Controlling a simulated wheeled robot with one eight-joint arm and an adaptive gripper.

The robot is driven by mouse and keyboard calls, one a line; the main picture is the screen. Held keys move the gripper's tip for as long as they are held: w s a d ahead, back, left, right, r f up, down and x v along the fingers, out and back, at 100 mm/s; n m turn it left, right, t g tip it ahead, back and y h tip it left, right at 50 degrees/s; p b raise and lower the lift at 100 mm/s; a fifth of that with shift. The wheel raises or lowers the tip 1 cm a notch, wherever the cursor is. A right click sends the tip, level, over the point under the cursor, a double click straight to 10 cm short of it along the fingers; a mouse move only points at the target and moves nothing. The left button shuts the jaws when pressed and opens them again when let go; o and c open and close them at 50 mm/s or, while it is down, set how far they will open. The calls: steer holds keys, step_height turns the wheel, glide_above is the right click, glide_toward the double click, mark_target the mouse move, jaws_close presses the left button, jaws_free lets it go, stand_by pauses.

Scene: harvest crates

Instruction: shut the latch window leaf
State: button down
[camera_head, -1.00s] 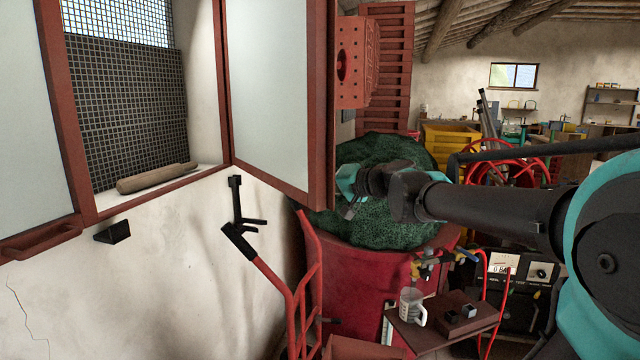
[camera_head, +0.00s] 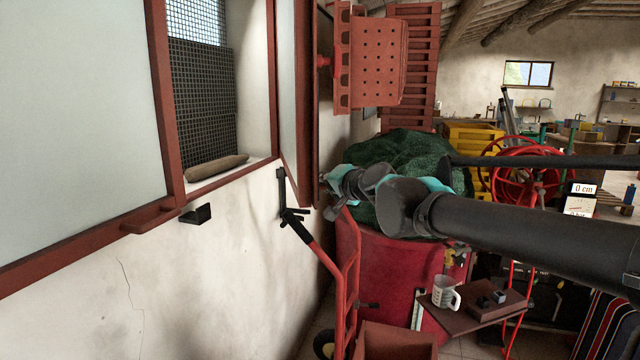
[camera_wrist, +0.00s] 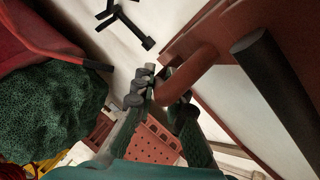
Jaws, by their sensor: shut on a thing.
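The red-framed window leaf (camera_head: 307,120) stands open, swung out from the wall and seen almost edge-on in the head view. Its frame also shows in the wrist view (camera_wrist: 215,35). A rounded red handle (camera_wrist: 188,75) sticks out from it. My gripper (camera_wrist: 162,98) is shut on this handle, with its dark fingers on either side. In the head view my gripper (camera_head: 328,187) is beside the leaf's free edge, and its fingertips are hard to make out. A thick black bar (camera_wrist: 275,90) lies along the leaf side in the wrist view.
The other window leaf (camera_head: 80,110) is at the left. A loaf-shaped roll (camera_head: 216,167) lies on the sill. A black bracket (camera_head: 196,213) and a red hand truck (camera_head: 345,270) are below. A red bin (camera_head: 395,275) with green netting stands beneath my arm.

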steer(key=shift+a, duration=0.1)
stand_by(0.3)
steer(key=c, duration=1.6)
jaws_free()
steer(key=shift+o, duration=0.2)
steer(key=v, duration=1.2)
